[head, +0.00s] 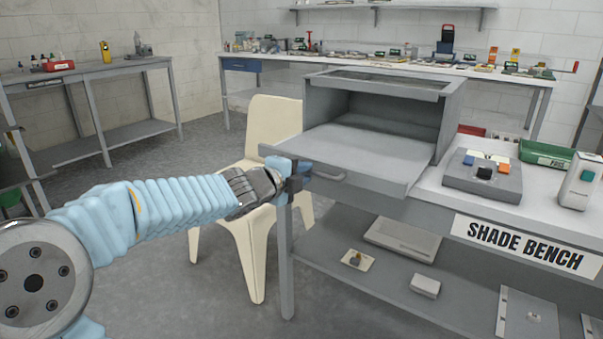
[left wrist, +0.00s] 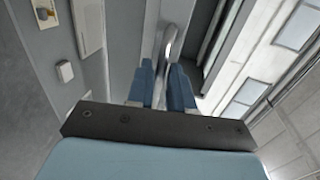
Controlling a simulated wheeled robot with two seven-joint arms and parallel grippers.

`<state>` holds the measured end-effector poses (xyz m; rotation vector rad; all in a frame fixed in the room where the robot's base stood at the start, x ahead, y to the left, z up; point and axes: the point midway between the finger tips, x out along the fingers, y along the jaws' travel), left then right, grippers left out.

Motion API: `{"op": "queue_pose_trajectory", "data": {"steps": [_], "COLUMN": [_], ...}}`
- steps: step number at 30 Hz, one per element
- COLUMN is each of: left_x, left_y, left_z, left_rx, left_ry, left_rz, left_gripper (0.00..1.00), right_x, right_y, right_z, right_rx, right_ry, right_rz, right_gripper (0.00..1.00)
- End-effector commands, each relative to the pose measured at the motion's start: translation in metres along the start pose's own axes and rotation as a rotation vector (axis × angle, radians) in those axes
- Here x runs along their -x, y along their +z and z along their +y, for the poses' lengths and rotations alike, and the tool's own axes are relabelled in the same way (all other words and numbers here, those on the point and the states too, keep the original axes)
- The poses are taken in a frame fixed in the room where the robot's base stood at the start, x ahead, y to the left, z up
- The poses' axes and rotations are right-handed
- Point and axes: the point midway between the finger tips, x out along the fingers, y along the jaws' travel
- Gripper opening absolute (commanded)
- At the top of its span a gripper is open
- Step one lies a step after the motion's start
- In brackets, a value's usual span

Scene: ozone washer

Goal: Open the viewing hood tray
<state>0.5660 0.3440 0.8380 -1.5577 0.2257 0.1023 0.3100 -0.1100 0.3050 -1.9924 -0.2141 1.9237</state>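The viewing hood (head: 455,95) is a grey box on the shade bench, with a dark interior. Its flat grey tray (head: 365,155) sticks well out of the front opening, past the bench's edge. A metal handle (head: 330,177) is on the tray's front edge and also shows in the left wrist view (left wrist: 168,45). My left gripper (head: 302,172) is at the left end of this handle. In the left wrist view, my two blue fingers (left wrist: 161,85) lie on either side of the handle bar with little gap, closed on it. My right gripper is out of view.
A cream chair (head: 262,130) stands close behind my left forearm. A grey control box (head: 484,175), green tray (head: 545,155) and white handheld device (head: 580,182) sit right of the hood. The bench's lower shelf (head: 350,265) holds several flat items.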

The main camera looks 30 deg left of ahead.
Motion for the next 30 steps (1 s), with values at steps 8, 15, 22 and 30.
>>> {"op": "queue_pose_trajectory", "data": {"steps": [8,15,22,30], "left_x": [0.000,0.012,0.066,0.122], "left_y": [0.000,0.001,0.000,0.000], "left_z": [0.000,-0.003,-0.007,-0.005], "left_rx": [0.000,0.001,0.001,0.000], "left_ry": [-0.001,-0.002,-0.005,-0.003], "left_rz": [0.000,-0.002,-0.001,-0.001], "left_gripper": [0.38,0.38,0.38,0.38], "right_x": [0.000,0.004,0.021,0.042], "right_y": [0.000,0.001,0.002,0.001], "right_z": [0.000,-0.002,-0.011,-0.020], "right_rx": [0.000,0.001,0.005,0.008], "right_ry": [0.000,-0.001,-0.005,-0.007], "right_rz": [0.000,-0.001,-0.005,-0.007], "right_gripper": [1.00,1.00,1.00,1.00]}}
